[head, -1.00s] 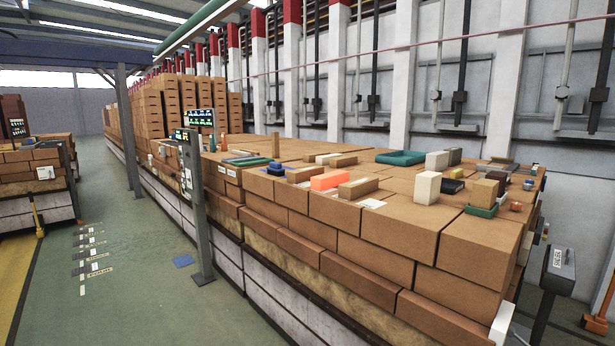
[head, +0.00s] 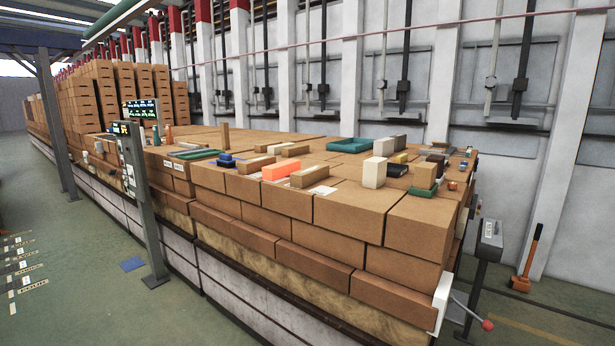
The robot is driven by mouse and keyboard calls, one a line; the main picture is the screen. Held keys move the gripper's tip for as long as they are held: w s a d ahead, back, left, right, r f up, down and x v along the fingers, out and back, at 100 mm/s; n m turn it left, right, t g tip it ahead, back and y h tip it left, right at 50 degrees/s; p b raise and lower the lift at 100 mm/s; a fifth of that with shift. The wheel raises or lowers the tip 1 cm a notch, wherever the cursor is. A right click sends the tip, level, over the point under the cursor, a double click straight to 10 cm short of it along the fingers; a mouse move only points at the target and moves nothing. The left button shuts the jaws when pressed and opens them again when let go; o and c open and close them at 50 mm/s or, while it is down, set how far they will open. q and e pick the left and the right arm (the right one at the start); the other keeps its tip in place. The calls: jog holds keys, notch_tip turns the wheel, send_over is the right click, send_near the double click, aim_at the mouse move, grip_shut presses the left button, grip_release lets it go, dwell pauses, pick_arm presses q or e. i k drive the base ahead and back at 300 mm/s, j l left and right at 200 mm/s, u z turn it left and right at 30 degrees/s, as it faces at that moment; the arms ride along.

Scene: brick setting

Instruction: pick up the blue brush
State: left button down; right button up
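A small blue object (head: 226,161) lies on top of the long brick stack (head: 285,204), left of an orange block (head: 281,170). It may be the blue brush, but it is too small to tell its shape. Neither of my grippers is in view.
A teal tray (head: 352,145), a white block (head: 374,172) and several tan bricks stand on the stack. A post with a display (head: 142,195) stands at the stack's left front. A control box on a stand (head: 490,236) and an orange-handled tool (head: 528,260) are at the right.

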aim_at(226, 160)
jog(key=u, duration=1.05)
jog(key=i+j+u, duration=0.1)
jog(key=i+u, duration=0.4)
jog(key=i, duration=1.7)
jog(key=i+z, duration=0.15)
jog(key=i, duration=0.35)
jog(key=i+j+z, duration=0.1)
jog(key=i, duration=0.35)
jog(key=i+j+z, duration=0.15)
jog(key=i, duration=0.3)
jog(key=i+j+z, duration=0.1)
jog(key=i, duration=0.35)
jog(key=i+j+z, duration=0.15)
jog(key=i+j, duration=0.15)
jog(key=i, duration=0.15)
jog(key=i+j+z, duration=0.1)
jog(key=i+j, duration=0.2)
jog(key=i, duration=0.15)
